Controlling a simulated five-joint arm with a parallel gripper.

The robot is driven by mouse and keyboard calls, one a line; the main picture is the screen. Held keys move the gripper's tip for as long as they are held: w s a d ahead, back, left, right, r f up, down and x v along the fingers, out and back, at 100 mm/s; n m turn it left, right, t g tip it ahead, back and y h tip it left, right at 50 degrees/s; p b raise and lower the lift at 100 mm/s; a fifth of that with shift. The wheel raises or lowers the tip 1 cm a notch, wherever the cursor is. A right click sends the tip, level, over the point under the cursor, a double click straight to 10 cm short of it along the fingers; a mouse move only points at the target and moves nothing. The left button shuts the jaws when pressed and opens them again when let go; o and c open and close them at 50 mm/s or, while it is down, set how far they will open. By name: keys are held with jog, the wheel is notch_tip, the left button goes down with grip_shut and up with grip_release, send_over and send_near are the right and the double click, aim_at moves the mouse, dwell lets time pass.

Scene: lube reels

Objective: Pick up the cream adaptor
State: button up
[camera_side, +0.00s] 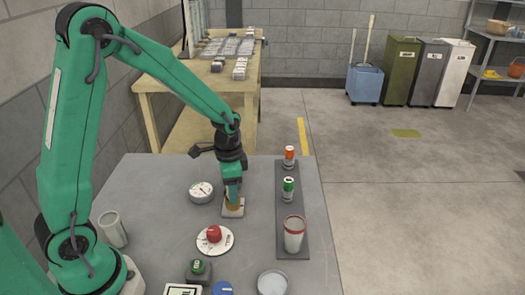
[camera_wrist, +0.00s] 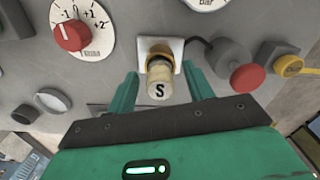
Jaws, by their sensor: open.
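The cream adaptor (camera_wrist: 160,78), a short cylinder marked "S", shows in the middle of the wrist view. It stands at a white square plate (camera_wrist: 176,46) with a brass-coloured part behind its upper end. My gripper (camera_wrist: 160,70) is open, with one green finger on each side of the adaptor; I cannot tell whether either finger touches it. In the side view my gripper (camera_side: 233,190) points down over the white plate (camera_side: 233,211), and a tan-orange part shows beneath the fingers. The gripper hides most of the adaptor there.
Close by are a round gauge (camera_side: 201,189) and a dial with a red knob (camera_side: 214,235). A pale cup (camera_side: 112,230) stands left.

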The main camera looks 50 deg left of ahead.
grip_shut()
jog(key=shift+r, duration=0.15)
jog(key=shift+r, duration=0.8)
notch_tip(320, 180, up, 3)
jog(key=shift+f, duration=0.2)
jog(key=s+d+r, duration=0.5)
jog(key=d+r, duration=0.1)
jog(key=d, duration=0.4)
jog(key=shift+s+d+r, duration=0.2)
jog(key=shift+r, duration=0.1)
